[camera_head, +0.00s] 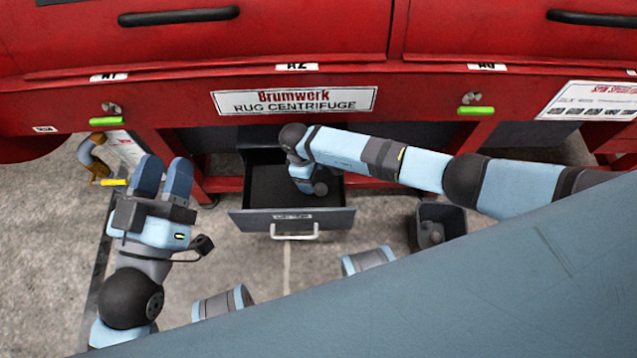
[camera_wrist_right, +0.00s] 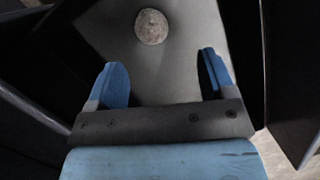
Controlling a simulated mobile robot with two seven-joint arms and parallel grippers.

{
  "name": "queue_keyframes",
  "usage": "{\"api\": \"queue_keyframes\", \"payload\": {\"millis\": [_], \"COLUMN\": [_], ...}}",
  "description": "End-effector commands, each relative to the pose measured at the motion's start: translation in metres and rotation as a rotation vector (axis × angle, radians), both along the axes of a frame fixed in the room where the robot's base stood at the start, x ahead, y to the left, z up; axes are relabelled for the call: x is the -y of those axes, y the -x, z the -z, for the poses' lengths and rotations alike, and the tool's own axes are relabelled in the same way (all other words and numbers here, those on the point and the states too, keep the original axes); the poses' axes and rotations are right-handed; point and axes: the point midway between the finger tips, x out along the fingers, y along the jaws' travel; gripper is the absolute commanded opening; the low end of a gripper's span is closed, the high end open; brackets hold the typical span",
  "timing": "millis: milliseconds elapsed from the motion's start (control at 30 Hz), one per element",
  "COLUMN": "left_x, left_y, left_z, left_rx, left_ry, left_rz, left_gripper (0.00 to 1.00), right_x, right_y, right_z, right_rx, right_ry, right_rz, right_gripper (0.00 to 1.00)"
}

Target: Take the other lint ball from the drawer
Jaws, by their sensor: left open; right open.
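A round grey-brown lint ball (camera_wrist_right: 151,26) lies on the drawer floor in the right wrist view, ahead of my right gripper (camera_wrist_right: 160,62). That gripper is open, with nothing between its fingers, and the ball is beyond its fingertips. In the head view the open drawer (camera_head: 336,220) sits under the centrifuge, and my right arm reaches into it from the right. My left gripper (camera_head: 165,160) is open and empty, to the left of the drawer.
A dark bin (camera_head: 458,215) with greyish contents stands on the floor right of the drawer. The red rug centrifuge (camera_head: 200,95) spans the back. A yellow-handled item (camera_head: 114,182) is near the left gripper. Drawer walls stand close on both sides of the right gripper.

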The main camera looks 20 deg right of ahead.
Motion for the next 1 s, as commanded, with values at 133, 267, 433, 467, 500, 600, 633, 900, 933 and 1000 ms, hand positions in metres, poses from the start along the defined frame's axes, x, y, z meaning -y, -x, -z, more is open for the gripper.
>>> {"api": "queue_keyframes", "payload": {"millis": [133, 267, 433, 467, 500, 600, 633, 900, 933, 1000], "left_x": [0.0, 0.001, 0.002, 0.003, 0.003, 0.004, 0.004, 0.005, 0.005, 0.005], "left_y": [0.0, -0.001, -0.002, -0.003, -0.003, -0.004, -0.004, -0.004, -0.004, -0.004], "left_z": [0.01, 0.019, 0.035, 0.04, 0.045, 0.055, 0.057, 0.06, 0.059, 0.059], "left_rx": [-0.008, -0.032, -0.073, -0.084, -0.1, -0.131, -0.138, -0.156, -0.156, -0.156], "left_ry": [-0.003, -0.015, -0.036, -0.042, -0.05, -0.065, -0.069, -0.079, -0.079, -0.079], "left_rz": [0.002, 0.01, 0.021, 0.025, 0.03, 0.04, 0.043, 0.049, 0.049, 0.049], "left_gripper": [0.43, 0.43, 0.43, 0.43, 0.43, 0.43, 0.43, 0.43, 0.43, 0.43], "right_x": [0.002, 0.006, 0.013, 0.015, 0.017, 0.021, 0.021, 0.023, 0.023, 0.023], "right_y": [0.0, 0.003, 0.006, 0.008, 0.009, 0.012, 0.012, 0.013, 0.013, 0.013], "right_z": [0.011, 0.025, 0.044, 0.049, 0.056, 0.068, 0.07, 0.074, 0.074, 0.074], "right_rx": [0.008, 0.008, 0.008, 0.008, 0.007, 0.008, 0.008, 0.009, 0.009, 0.009], "right_ry": [0.073, 0.08, 0.078, 0.078, 0.077, 0.076, 0.075, 0.074, 0.074, 0.074], "right_rz": [0.009, 0.01, 0.01, 0.01, 0.01, 0.009, 0.009, 0.009, 0.009, 0.009], "right_gripper": [0.76, 0.76, 0.76, 0.76, 0.76, 0.76, 0.76, 0.76, 0.76, 0.67]}}
